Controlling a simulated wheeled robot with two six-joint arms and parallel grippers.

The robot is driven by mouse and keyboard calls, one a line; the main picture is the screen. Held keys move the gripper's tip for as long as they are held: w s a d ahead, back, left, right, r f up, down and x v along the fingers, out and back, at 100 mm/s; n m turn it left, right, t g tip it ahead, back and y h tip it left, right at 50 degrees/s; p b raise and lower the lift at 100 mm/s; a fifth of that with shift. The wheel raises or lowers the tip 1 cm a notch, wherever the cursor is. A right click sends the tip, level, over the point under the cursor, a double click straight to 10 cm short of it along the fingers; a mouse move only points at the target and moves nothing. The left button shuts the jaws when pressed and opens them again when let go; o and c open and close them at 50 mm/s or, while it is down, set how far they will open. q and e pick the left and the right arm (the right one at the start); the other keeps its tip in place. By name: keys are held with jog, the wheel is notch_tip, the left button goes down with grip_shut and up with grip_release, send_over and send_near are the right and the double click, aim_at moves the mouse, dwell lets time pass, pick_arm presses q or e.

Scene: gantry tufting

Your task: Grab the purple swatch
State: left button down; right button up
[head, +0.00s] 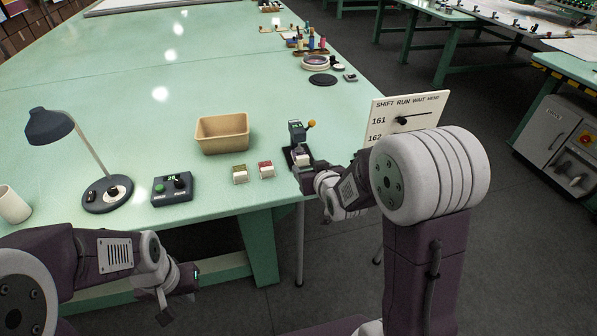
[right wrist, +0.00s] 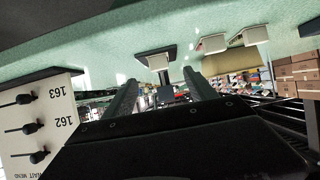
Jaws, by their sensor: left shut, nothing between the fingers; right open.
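No purple face of a swatch is clear in either view. A pale block (head: 302,157) sits on a small dark stand at the table's near right edge; it also shows in the right wrist view (right wrist: 156,62). I cannot tell its top colour. My right gripper (head: 303,176) is open at this stand, partly covering it in the head view. In the right wrist view the fingers (right wrist: 161,92) are apart with the block beyond their tips, no contact visible. My left gripper (head: 178,292) is shut and empty, low in front of the table.
An olive-topped block (head: 240,175) and a red-topped block (head: 266,171) stand left of the stand. Behind them is a tan bin (head: 222,133). A control box (head: 172,189) and lamp (head: 107,194) are further left. A sign board (head: 405,115) stands close to my right arm.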

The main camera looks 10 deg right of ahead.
aim_at(303, 159)
jog(key=shift+w+f+t+b, duration=0.3)
jog(key=shift+w+f+b, duration=0.2)
jog(key=shift+f, duration=0.25)
jog(key=shift+w+r, duration=0.1)
jog(key=shift+w, duration=0.15)
jog(key=shift+r, duration=0.15)
jog(key=b+x, duration=0.1)
jog(key=x, duration=0.8)
jog(key=shift+d, duration=0.15)
pick_arm(q)
notch_tip(303, 159, down, 3)
jog(key=shift+f, duration=0.15)
pick_arm(e)
jog(key=shift+r, duration=0.1)
jog(key=c, duration=1.3)
jog(key=shift+w, duration=0.1)
